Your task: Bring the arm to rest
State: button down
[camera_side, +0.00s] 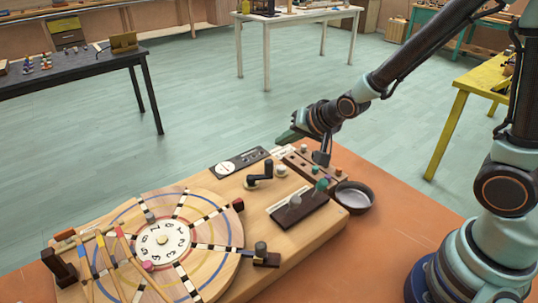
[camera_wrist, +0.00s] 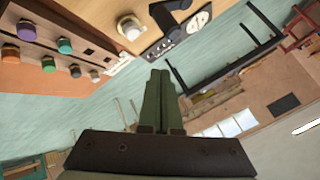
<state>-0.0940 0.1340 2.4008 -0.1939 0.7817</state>
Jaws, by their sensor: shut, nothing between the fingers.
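My gripper (camera_side: 291,136) is shut and empty. In the side view its green fingers point left, in the air above the far right part of a wooden board (camera_side: 335,221). In the wrist view my gripper (camera_wrist: 159,84) shows its two green fingers together, with the board (camera_wrist: 150,32) at the upper left. The fingers appear apart from everything on the board. No other object is named by the task.
The board carries a round numbered wheel (camera_side: 162,240), a black crank (camera_side: 262,173), a dark plate with knobs (camera_side: 300,212) and several coloured buttons. A dark bowl (camera_side: 355,196) stands right of it on the orange table (camera_side: 400,207). Other tables stand across open floor.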

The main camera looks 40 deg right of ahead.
dwell(0.3)
jog(key=s+d+r+n+g, duration=0.3)
jog(key=s+r+n, duration=0.4)
jog(key=s+r, duration=0.4)
jog(key=s+d, duration=0.1)
jog(key=s, duration=0.3)
jog(key=shift+s+r+n+g+h, duration=0.3)
jog(key=shift+s+r+n+h, duration=0.05)
jog(key=shift+n+h, duration=0.05)
jog(key=shift+d, duration=0.1)
